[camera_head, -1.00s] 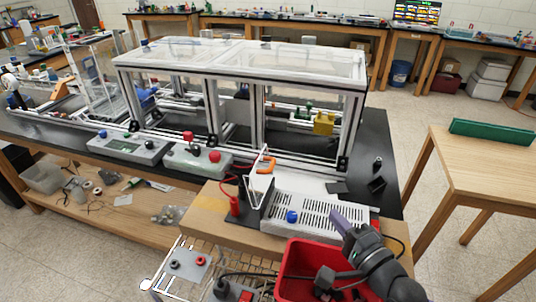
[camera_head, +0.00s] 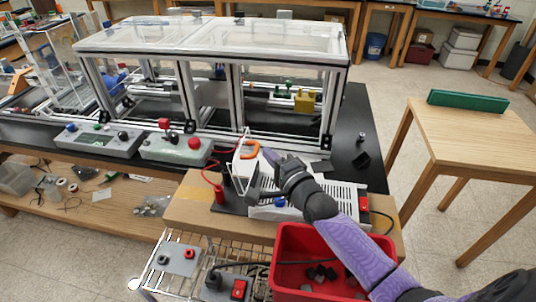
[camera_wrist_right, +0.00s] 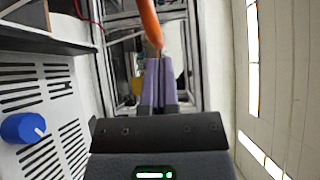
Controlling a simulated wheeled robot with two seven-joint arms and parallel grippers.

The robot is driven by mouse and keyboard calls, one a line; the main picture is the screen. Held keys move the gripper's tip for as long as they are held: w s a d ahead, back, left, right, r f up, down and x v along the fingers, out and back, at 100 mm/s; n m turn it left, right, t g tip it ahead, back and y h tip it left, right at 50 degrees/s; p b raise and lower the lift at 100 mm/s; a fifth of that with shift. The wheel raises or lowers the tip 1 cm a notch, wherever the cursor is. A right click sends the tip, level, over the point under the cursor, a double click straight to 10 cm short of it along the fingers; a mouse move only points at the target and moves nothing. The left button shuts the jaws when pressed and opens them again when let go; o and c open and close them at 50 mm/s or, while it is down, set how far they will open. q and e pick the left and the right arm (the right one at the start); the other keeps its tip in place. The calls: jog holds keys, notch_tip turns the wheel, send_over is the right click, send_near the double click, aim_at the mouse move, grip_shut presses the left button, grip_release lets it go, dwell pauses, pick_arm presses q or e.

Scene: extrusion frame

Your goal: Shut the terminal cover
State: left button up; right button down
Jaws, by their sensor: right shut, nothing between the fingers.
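The terminal cover (camera_head: 238,163) is a clear panel with pale edges, standing raised at the left end of the white slotted power supply (camera_head: 345,190). Its orange handle (camera_head: 249,149) is at the top. My right gripper (camera_head: 268,155) is shut and empty, its purple fingertips just right of the handle. In the right wrist view the shut fingers (camera_wrist_right: 158,80) point toward the orange handle (camera_wrist_right: 150,22), which crosses in front of their tips; I cannot tell whether they touch. The blue knob (camera_wrist_right: 22,127) shows at left there. My left gripper is not in view.
A red lead runs to a red plug (camera_head: 219,193) left of the cover. A clear-topped extrusion frame (camera_head: 215,38) stands close behind. A red bin (camera_head: 285,262) is in front, below my right arm. A wooden table (camera_head: 470,135) is at right.

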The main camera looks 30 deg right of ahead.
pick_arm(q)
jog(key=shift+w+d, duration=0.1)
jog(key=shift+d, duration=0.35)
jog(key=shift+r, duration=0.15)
